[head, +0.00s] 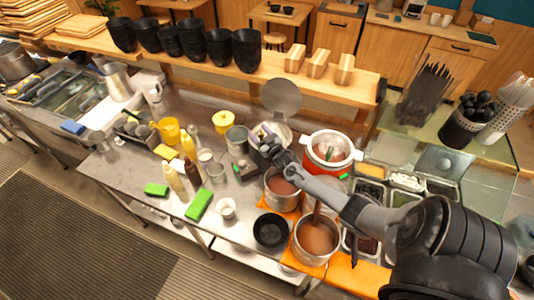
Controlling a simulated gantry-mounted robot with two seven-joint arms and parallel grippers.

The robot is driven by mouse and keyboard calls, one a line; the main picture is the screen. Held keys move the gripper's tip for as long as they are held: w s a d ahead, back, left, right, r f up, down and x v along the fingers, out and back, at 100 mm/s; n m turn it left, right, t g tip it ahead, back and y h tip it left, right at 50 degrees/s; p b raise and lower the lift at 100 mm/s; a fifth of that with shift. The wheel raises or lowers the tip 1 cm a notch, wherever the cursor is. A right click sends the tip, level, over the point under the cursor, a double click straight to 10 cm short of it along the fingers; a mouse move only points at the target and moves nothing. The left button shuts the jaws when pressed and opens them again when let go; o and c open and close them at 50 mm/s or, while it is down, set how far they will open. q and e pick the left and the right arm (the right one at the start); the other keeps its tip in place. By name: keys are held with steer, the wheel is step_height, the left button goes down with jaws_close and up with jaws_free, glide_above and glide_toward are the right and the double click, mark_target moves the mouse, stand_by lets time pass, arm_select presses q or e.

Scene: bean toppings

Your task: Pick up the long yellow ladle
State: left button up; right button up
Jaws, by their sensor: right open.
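I cannot make out a long yellow ladle for certain. A brownish handle (316,212) stands up out of a steel pot (318,240) of brown beans or sauce at the front right of the counter. A second steel pot (281,188) of brown contents is just behind it, partly under my right arm. My right gripper (266,143) is open above the counter, left of the red and white cooker (331,150). It partly hides what lies behind it, and I see nothing held in it. My left gripper is not in view.
Black bowl (270,231), green sponges (199,204), squeeze bottles (175,180) and a yellow jug (169,130) stand on the steel counter (130,180). Topping trays (407,181) lie right. Black cups (193,40) line the raised shelf. Some counter space at left is clear.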

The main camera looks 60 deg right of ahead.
steer(key=shift+c, duration=0.2)
jaws_close()
steer(key=shift+r, duration=0.2)
